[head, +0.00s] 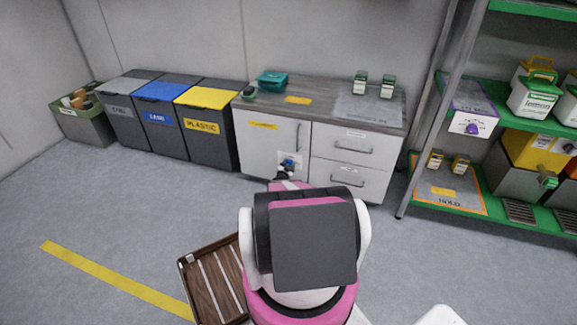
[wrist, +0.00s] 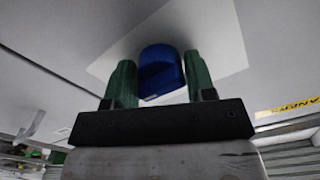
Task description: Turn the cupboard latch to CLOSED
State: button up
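The cupboard (head: 262,143) is a low white unit with a grey wood-look top against the back wall. Its latch is a small blue knob (head: 288,163) on a white plate at the right edge of the left door. In the wrist view the blue latch (wrist: 161,72) stands between the green fingers of my gripper (wrist: 160,82). The fingers lie on either side of it, with a narrow gap seeming to show at each side. In the head view my arm hides most of my gripper, which is at the latch. The latch's marked positions cannot be read.
Grey, blue and yellow-lidded bins (head: 208,97) stand left of the cupboard. A green shelf rack (head: 447,197) stands to the right. A brown slatted tray (head: 216,285) lies on the floor beside my base. The floor at left is open.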

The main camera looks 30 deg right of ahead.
jog(key=c, duration=0.7)
jog(key=shift+n, duration=0.4)
jog(key=n, duration=0.3)
jog(key=shift+n, duration=0.3)
jog(key=n, duration=0.4)
jog(key=shift+n, duration=0.3)
jog(key=n, duration=0.4)
jog(key=shift+n, duration=2.4)
